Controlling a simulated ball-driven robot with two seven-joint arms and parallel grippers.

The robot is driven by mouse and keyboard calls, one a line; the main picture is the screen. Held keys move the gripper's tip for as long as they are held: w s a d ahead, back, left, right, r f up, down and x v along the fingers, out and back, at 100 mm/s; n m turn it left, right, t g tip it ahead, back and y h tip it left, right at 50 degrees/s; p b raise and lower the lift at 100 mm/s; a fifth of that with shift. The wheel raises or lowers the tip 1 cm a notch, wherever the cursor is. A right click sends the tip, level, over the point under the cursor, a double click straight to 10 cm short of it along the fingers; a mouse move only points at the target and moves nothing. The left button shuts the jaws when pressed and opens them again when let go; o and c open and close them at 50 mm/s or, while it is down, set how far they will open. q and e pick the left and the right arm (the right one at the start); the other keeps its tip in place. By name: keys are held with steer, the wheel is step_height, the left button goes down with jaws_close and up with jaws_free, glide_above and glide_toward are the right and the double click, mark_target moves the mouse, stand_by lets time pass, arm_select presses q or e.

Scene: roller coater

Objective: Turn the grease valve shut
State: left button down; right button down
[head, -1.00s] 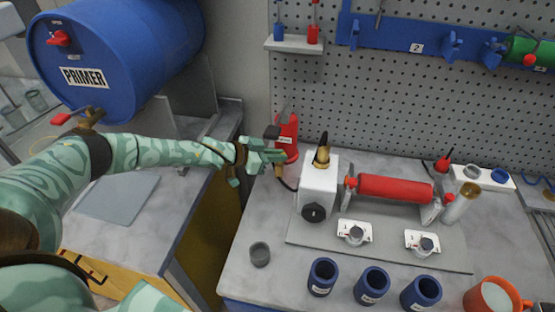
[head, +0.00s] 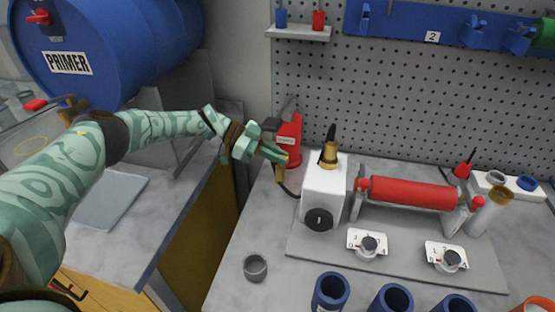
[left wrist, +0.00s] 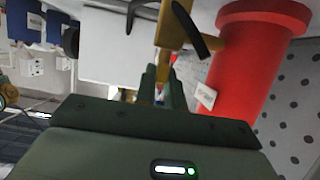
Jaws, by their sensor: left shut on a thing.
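The grease valve is a brass fitting with a dark curved lever, beside a red labelled grease canister (head: 291,140) at the back left of the bench. In the left wrist view the brass fitting (left wrist: 170,32) rises between my fingertips, with the canister (left wrist: 255,70) close on the right. My left gripper (head: 278,154) is at the canister's front and is shut on the valve; its fingers (left wrist: 162,85) hide the exact contact. In the head view the gripper hides most of the valve, so I cannot read its setting there. My right gripper is not in view.
A white box (head: 322,190) with a dark knob stands right of the valve, beside a red roller (head: 410,192). A blue primer drum (head: 105,45) is above my left arm.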

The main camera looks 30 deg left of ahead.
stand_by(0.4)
arm_select(q)
steer(key=c, duration=1.5)
jaws_free()
